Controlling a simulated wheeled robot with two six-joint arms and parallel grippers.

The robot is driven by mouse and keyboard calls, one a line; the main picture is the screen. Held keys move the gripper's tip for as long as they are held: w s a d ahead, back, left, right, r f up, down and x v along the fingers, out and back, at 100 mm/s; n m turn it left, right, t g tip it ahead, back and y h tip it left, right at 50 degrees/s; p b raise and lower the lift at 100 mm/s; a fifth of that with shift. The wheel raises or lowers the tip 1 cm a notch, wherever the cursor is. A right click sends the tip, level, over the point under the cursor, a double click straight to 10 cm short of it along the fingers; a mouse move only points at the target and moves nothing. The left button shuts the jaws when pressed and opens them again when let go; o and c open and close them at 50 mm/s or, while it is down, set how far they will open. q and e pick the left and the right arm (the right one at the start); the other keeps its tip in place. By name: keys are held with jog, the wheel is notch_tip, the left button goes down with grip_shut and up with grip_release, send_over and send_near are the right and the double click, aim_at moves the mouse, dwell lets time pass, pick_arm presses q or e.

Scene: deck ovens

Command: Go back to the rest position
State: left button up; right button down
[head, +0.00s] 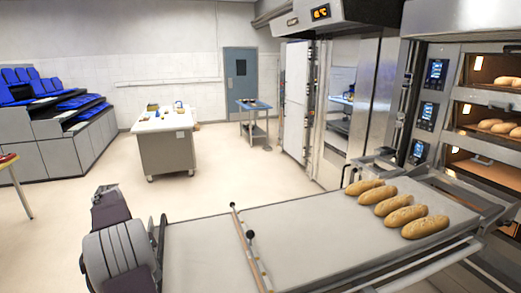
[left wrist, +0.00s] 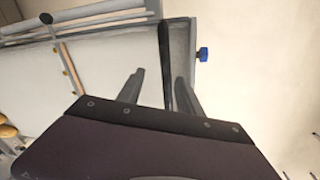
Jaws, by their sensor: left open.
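My left gripper (left wrist: 158,92) shows in the left wrist view with its two grey fingers apart and nothing between them. It is over the near end of the loader (head: 200,252), close to the dark end bar of its frame. In the head view my left arm comes in at the lower left, beside that end, and the fingertips are hard to make out. My right gripper is in neither view. Several seeded loaves (head: 397,208) lie in a row on the loader's far right end, by the oven. Some of them show at the left edge in the left wrist view (left wrist: 8,131).
A crossbar with dark knobs (head: 245,248) lies across the loader. The deck oven (head: 440,100) at right is lit, with loaves (head: 490,125) inside.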

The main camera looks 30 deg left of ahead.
pick_arm(q)
jog(key=w+d+f+m+b, duration=0.15)
jog(key=w+d, duration=0.25)
jog(key=d, duration=0.4)
jog(key=w+d+f+m+g+b, duration=0.1)
jog(key=w+d+m, duration=0.2)
jog(key=d, duration=0.6)
jog(key=w+d+f+m+b, duration=0.2)
jog(key=w+d+m, duration=0.15)
jog(key=d, duration=0.45)
jog(key=s+d+f+n, duration=0.1)
jog(key=s+d+f, duration=0.3)
jog(key=d, duration=0.3)
jog(key=s+d+f+n+t+y+b, duration=0.1)
jog(key=s+d+f, duration=0.3)
jog(key=d+f, duration=0.2)
jog(key=shift+d, duration=0.35)
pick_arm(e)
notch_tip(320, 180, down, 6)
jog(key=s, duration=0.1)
pick_arm(q)
jog(key=shift+s, duration=0.15)
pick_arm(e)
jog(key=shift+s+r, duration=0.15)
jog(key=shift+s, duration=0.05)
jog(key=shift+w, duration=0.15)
